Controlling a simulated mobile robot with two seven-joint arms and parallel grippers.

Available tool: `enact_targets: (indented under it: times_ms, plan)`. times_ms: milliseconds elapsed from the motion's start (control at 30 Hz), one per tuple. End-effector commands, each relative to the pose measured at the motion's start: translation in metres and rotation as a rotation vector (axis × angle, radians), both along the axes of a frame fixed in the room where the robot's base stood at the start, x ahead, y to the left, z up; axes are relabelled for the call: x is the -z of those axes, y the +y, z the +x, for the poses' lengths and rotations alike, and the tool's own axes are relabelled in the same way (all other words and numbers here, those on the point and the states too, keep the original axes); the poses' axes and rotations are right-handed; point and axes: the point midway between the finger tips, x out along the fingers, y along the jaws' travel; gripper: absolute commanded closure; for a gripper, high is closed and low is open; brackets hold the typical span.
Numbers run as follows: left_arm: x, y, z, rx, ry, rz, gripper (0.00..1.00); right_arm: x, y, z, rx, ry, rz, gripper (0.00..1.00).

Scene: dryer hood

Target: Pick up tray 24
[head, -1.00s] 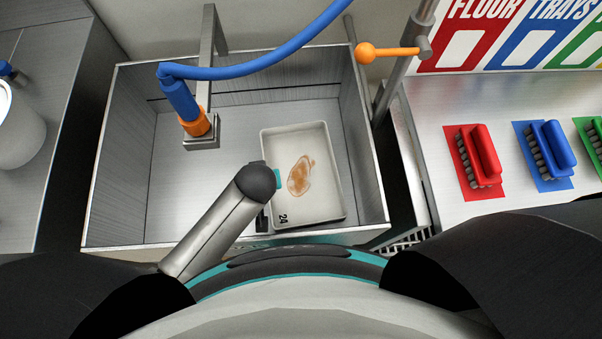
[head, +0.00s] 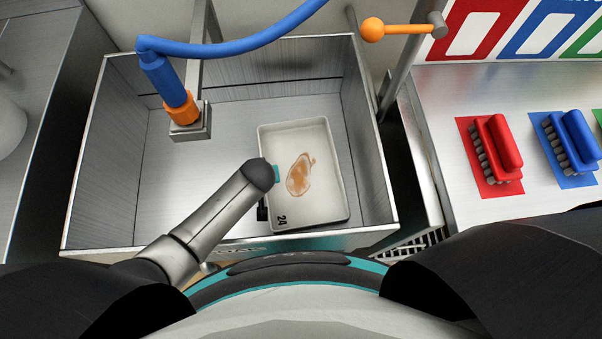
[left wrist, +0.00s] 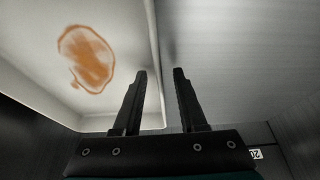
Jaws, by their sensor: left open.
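Tray 24 (head: 325,185) is a white rectangular tray with an orange-brown stain, lying in the metal sink; its number is on the near left corner. In the left wrist view the tray (left wrist: 115,38) fills the upper left. My left gripper (left wrist: 160,72) is open there, with one finger over the tray side and the other on the far side of its rim. In the head view my left arm reaches into the sink at the tray's left edge and hides most of the gripper (head: 264,200). Whether the fingers touch the rim is unclear. My right gripper is out of view.
The sink (head: 230,243) has raised walls around the tray. A blue hose with an orange-collared nozzle (head: 184,112) hangs over its left part. An orange-knobbed lever (head: 372,30) stands behind. Red (head: 497,145) and blue brushes (head: 570,138) lie on the right counter.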

Motion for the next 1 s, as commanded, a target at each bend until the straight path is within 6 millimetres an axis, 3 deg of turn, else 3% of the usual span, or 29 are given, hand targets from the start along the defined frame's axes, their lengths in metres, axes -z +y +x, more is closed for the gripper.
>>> enact_targets:
  times_ms: [267, 600, 1000]
  plan:
    - [0.0008, -0.0006, 0.0006, 0.0, 0.0, -0.001, 0.61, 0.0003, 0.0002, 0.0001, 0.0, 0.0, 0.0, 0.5]
    - [0.0008, -0.0004, 0.0004, 0.0, 0.0, -0.001, 0.99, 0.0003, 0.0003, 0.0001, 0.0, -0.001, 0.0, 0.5]
    - [0.001, -0.0003, 0.0002, 0.001, 0.0, -0.001, 1.0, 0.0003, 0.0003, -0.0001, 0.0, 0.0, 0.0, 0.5]
